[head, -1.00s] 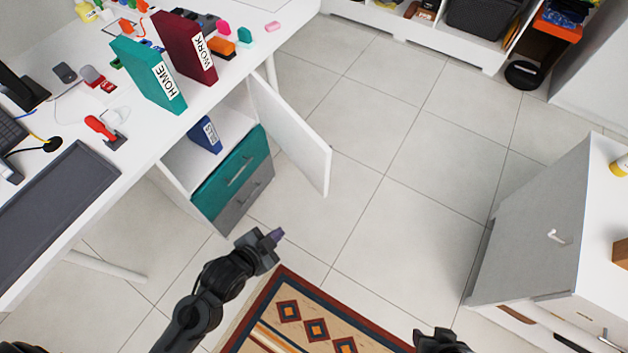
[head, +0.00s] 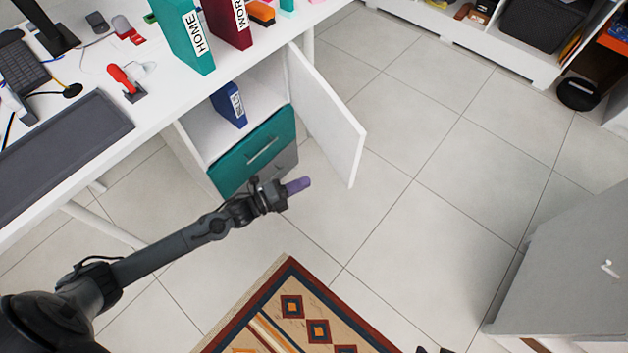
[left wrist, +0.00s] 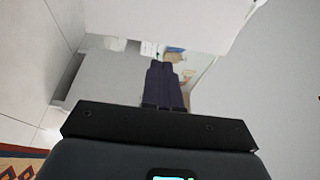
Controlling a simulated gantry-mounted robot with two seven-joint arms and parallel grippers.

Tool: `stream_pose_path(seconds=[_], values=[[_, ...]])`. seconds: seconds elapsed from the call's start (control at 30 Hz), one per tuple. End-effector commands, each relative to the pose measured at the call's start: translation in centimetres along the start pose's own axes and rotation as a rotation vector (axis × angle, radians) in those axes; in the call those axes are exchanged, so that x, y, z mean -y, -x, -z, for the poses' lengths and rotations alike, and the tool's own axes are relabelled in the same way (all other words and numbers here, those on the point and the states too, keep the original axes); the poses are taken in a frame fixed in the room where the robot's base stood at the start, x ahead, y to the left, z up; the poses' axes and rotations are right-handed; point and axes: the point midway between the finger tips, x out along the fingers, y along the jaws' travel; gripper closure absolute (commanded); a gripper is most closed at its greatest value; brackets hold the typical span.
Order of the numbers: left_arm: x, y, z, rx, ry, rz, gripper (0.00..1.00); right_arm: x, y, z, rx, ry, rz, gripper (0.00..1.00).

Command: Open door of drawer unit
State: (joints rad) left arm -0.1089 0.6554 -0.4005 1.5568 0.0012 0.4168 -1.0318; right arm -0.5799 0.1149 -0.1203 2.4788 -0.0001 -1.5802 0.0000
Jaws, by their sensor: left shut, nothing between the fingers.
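The drawer unit (head: 192,165) stands under the white desk. Its white door (head: 328,118) stands open, swung outward to the right. Inside, a blue binder (head: 229,104) sits on the shelf above a teal drawer (head: 240,165) and a grey drawer (head: 287,158). My left gripper (head: 300,186) is shut and empty, in front of the unit, left of the door's lower outer corner and apart from it in the picture. Its shut dark fingers also show in the left wrist view (left wrist: 164,85). Only a sliver of my right gripper (head: 435,350) shows at the bottom edge.
A teal binder (head: 184,36) and a dark red binder (head: 228,20) stand on the desk (head: 150,103). A patterned rug (head: 270,300) lies in front. A grey cabinet (head: 570,270) is at the right. The tiled floor between is clear.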

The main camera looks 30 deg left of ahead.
Motion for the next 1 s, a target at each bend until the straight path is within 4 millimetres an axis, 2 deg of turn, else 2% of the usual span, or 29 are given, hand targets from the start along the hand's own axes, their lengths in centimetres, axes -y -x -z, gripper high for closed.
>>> stream_pose_path(seconds=[0.6, 0.8, 1.0], values=[[-0.1, -10.3, 0.1, 0.000, 0.003, 0.003, 1.00, -0.1, -2.9, -0.9, -0.001, 0.008, -0.007, 0.57], [-0.1, -12.3, 0.1, 0.001, 0.003, 0.002, 1.00, 0.0, -3.5, -1.1, -0.001, 0.004, -0.004, 0.57], [0.0, -13.1, 0.1, 0.001, 0.003, -0.001, 1.00, 0.1, -3.7, -1.1, -0.002, 0.000, -0.001, 0.57]])
